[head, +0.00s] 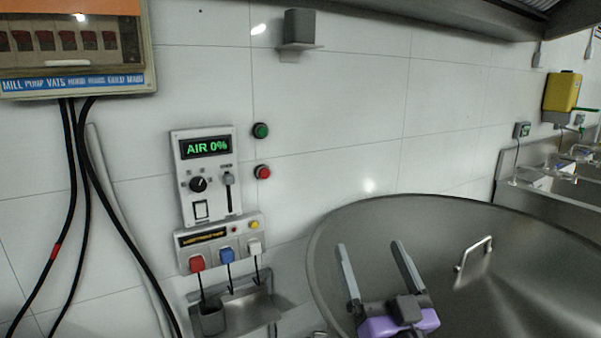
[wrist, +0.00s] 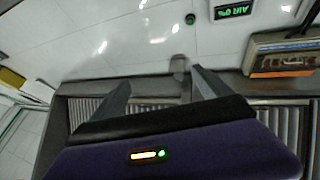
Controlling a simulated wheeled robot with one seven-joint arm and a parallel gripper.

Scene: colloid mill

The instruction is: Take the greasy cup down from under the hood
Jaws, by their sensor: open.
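The grey cup (head: 299,28) stands upright on a small wall bracket (head: 298,48) just below the hood (head: 430,18) in the head view. In the wrist view, which looks up at the hood (wrist: 225,84) upside down, a small grey shape that looks like the cup (wrist: 178,66) shows between the fingertips, near the right one. My gripper (head: 370,246) is open and empty. In the head view it is in front of the large steel vat, well below and to the right of the cup, with its fingers pointing up. Grease on the cup is too small to tell.
The steel vat (head: 340,225) fills the lower right. An AIR 0% panel (head: 206,175) and a switch box (head: 220,243) are on the wall. A small tray (head: 262,313) below holds another grey cup (head: 211,318). Black cables hang at left.

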